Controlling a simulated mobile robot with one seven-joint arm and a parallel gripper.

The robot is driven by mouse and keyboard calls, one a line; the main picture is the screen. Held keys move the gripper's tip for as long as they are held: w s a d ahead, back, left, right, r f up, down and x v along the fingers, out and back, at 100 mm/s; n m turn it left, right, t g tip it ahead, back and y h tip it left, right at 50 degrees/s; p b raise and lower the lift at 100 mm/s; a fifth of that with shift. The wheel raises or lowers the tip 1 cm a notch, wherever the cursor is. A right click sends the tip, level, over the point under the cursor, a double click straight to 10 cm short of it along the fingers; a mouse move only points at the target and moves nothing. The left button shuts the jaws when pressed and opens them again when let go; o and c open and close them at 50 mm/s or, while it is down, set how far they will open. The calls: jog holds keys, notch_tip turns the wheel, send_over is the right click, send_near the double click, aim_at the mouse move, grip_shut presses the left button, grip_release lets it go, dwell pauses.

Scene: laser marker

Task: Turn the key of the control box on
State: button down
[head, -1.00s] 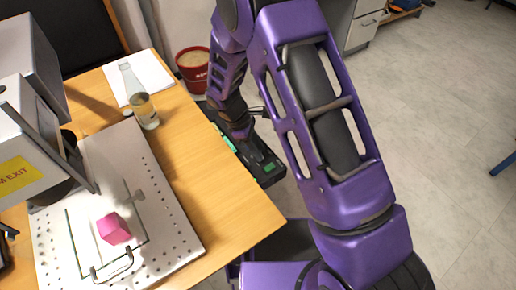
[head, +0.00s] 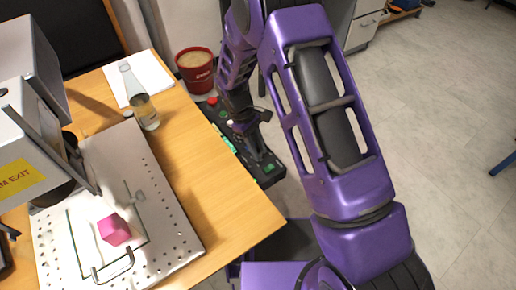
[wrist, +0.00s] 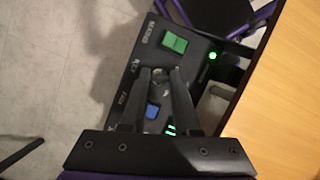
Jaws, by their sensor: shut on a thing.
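The control box (head: 268,166) is a black panel beside the right edge of the wooden table. In the wrist view the black control box (wrist: 133,70) shows a green rocker switch, a lit green round light, a blue button and white lettering. My gripper (wrist: 159,72) reaches down over the panel, its two black fingers close together on the key (wrist: 158,72), a small metallic thing mostly hidden between the tips. In the head view my gripper (head: 256,158) is over the box, and the key cannot be made out there.
A red bucket (head: 195,72) stands behind the box. Grey floor lies open to the right.

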jog(key=m+y, duration=0.1)
jog(key=m, duration=0.2)
jog(key=m+g+y, duration=0.1)
jog(key=m, duration=0.2)
jog(key=shift+w+d, duration=0.15)
jog(key=m+y, duration=0.1)
jog(key=m, duration=0.2)
jog(key=m+y, duration=0.1)
jog(key=m, duration=0.2)
jog(key=shift+d+m+g+p, duration=0.15)
jog(key=shift+m+g+p, duration=0.15)
jog(key=shift+y, duration=0.3)
jog(key=c, duration=0.6)
grip_release()
jog(key=shift+c, duration=0.2)
jog(key=p+v, duration=0.2)
jog(key=v, duration=1.5)
jog(key=shift+r, duration=0.25)
